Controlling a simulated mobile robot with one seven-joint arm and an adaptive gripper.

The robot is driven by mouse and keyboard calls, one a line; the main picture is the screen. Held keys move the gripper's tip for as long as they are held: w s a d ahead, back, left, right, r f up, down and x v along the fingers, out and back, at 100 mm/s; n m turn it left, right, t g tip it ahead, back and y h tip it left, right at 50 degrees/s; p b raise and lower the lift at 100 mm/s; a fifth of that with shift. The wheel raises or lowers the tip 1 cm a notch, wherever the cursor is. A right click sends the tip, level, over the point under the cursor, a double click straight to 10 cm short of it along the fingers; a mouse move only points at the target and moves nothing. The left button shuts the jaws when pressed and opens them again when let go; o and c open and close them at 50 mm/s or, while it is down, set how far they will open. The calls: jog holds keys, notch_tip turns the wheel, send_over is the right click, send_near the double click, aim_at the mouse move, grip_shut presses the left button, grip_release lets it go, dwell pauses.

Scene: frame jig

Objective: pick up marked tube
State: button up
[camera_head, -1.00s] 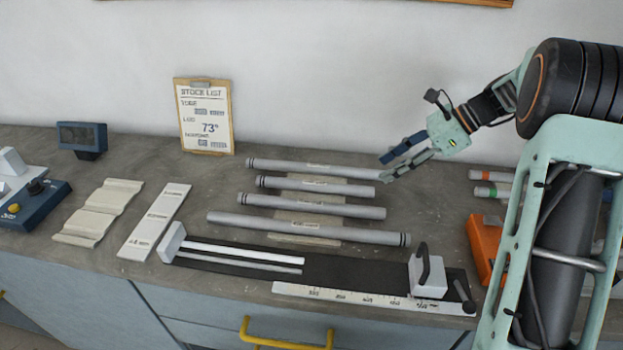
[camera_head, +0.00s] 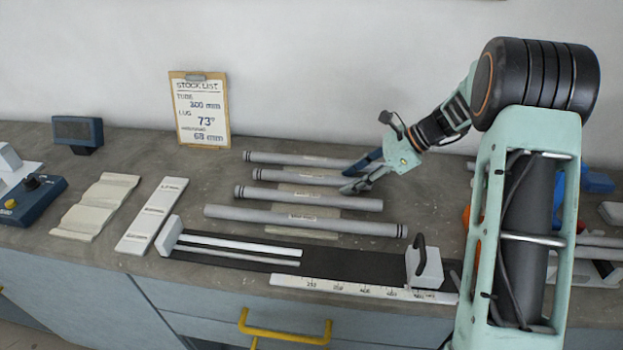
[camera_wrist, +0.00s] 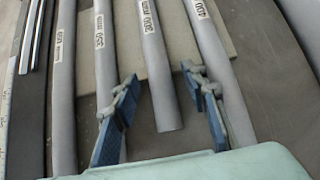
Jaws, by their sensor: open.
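The stock list (camera_head: 201,112) reads tube 300 mm. Four grey tubes lie side by side in the head view. The tube labelled 300 mm (camera_wrist: 153,50) is second from the back (camera_head: 292,177); its near end shows in the wrist view. My gripper (camera_head: 360,175) is open at this tube's right end. In the wrist view my gripper (camera_wrist: 160,74) has one blue finger on each side of the tube, with gaps. I cannot tell its height above the tube. In the head view the fingers hide the tube's right end.
The 350 mm tube (camera_wrist: 106,60) and the back tube (camera_wrist: 212,55) lie close beside the fingers. The front tube (camera_head: 300,220) is longest. A black jig (camera_head: 355,267) with a white end block (camera_head: 425,268) lies in front.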

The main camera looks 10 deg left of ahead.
grip_shut()
jog(key=shift+r, duration=0.15)
